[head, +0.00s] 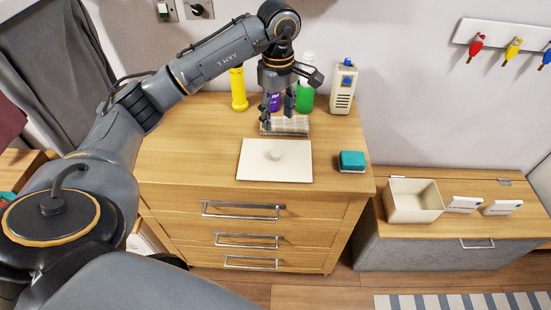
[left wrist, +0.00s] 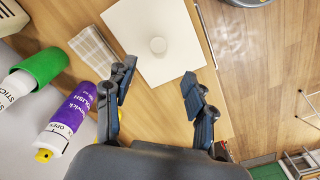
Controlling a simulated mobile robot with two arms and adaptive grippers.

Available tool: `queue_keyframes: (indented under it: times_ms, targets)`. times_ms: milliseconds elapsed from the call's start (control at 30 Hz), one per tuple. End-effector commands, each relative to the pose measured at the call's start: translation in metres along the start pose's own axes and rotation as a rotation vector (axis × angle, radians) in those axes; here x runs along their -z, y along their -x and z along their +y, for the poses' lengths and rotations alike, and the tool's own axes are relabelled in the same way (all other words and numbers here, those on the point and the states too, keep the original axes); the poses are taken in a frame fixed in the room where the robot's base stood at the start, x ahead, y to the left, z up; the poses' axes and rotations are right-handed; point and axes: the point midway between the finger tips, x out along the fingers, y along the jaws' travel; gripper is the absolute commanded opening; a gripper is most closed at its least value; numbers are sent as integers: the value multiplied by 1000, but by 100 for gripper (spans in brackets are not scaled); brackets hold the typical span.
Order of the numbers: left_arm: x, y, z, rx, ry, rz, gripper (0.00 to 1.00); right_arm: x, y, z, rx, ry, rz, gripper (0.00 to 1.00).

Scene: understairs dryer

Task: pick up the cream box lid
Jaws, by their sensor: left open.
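The cream box lid (head: 254,161) is a flat, square panel with a small round knob in its middle. It lies flat on top of the wooden drawer unit (head: 170,160). In the left wrist view the lid (left wrist: 133,33) shows ahead of the fingers, with its knob upward. My left gripper (head: 274,110) is open and empty, above the back of the drawer unit, behind the lid as the head view shows it. Its fingers (left wrist: 157,95) point toward the lid and appear apart from it. An open cream box (head: 398,213) stands on the lower bench at the right. My right gripper is out of view.
A folded checked cloth (head: 287,125) lies behind the lid. A teal sponge-like block (head: 351,162) lies to its right. Yellow (head: 238,89), purple (left wrist: 70,112) and green (head: 305,98) bottles and a cream device (head: 343,88) stand along the wall.

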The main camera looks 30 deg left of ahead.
Motion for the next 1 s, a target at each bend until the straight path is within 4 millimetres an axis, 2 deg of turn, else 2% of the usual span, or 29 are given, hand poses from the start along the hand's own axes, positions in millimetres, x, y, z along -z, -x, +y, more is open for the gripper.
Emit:
queue_keyframes:
  times_ms: [300, 633, 833, 1000]
  targets:
    - [0, -60, -2, 7, 1, -2, 54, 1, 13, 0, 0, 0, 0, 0]
    - [3, -88, -1, 6, 1, -4, 54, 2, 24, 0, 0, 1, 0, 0]
    - [7, -118, 0, 6, 0, -5, 54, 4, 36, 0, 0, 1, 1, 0]
    - [8, -131, 0, 3, 0, -3, 54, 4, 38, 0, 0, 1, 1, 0]
